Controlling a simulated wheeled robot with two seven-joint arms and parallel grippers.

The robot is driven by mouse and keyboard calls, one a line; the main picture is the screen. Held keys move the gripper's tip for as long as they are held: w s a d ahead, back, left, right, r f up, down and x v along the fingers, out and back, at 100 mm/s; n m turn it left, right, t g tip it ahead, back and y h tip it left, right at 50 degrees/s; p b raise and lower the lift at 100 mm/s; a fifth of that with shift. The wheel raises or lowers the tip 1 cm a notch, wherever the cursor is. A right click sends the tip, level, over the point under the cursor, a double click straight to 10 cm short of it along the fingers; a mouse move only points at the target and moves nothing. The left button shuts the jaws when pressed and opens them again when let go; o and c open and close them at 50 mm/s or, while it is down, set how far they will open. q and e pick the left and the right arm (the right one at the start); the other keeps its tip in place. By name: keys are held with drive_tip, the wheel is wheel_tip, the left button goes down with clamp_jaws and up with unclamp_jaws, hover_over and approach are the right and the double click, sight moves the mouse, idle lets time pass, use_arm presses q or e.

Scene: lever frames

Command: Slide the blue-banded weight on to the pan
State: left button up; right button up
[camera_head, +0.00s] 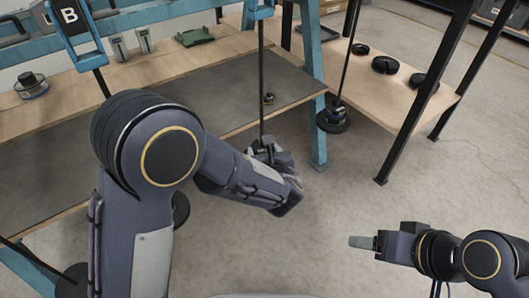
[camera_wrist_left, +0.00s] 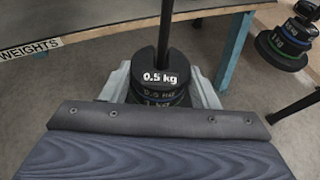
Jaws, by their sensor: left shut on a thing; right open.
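My left gripper (camera_head: 284,178) is at the foot of a dark hanging rod (camera_head: 262,75). In the left wrist view its pale fingers (camera_wrist_left: 160,88) are shut around a stack of dark slotted weights (camera_wrist_left: 158,75) on the rod; the top two read 0.5 kg. My right gripper (camera_head: 362,241) is open and empty at lower right, apart from everything.
Several black weights (camera_head: 385,64) lie on the wooden bench at right. A blue post (camera_head: 314,90) stands between the two hanging stacks. A dark table leg (camera_head: 415,110) is further right. The grey-topped bench (camera_head: 190,105) is behind my left arm. The floor between my grippers is clear.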

use_arm(q)
drive_tip(key=shift+w+a, duration=0.1)
drive_tip(key=shift+w, duration=0.7)
idle(0.4)
drive_tip(key=shift+f+b, duration=0.4)
drive_tip(key=shift+b, duration=0.15)
idle(0.3)
drive_tip(key=o, duration=1.2)
drive_tip(key=shift+c, duration=0.2)
drive_tip(key=shift+o, duration=0.2)
drive_tip(key=shift+f, duration=0.1)
drive_tip(key=shift+s, duration=0.1)
drive_tip(key=p+v, duration=0.1)
drive_tip(key=v, duration=0.6)
drive_tip(key=shift+p, duration=0.4)
